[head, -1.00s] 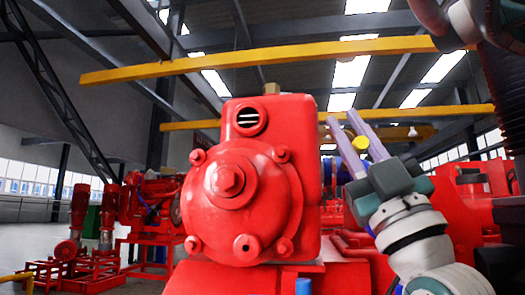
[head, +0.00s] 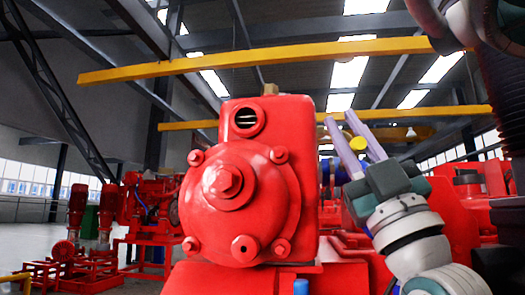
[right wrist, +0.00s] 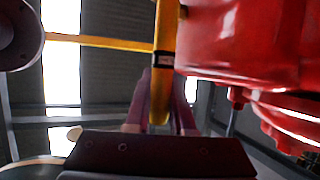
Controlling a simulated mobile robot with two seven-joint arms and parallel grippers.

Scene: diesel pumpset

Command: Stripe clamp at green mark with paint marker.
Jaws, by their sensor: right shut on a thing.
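My right gripper (head: 339,118) is at the right of the big red pump housing, its pale purple fingers pointing up. It is shut on a yellow paint marker; the marker's round yellow end (head: 357,143) shows between the fingers. In the right wrist view the long yellow marker (right wrist: 164,85), with a dark band, runs up between the fingers, beside a red casting (right wrist: 250,45). A blue part (head: 341,172) shows behind the fingers; I cannot tell whether it bears the clamp. I cannot make out the clamp or the green mark. My left gripper is not in view.
The red pump housing (head: 229,185) with its bolted round cover fills the middle, close in front. A small blue piece (head: 301,287) shows at the bottom edge. More red machinery (head: 150,205) stands at the left. Yellow beams (head: 250,56) cross overhead. Air above the housing is free.

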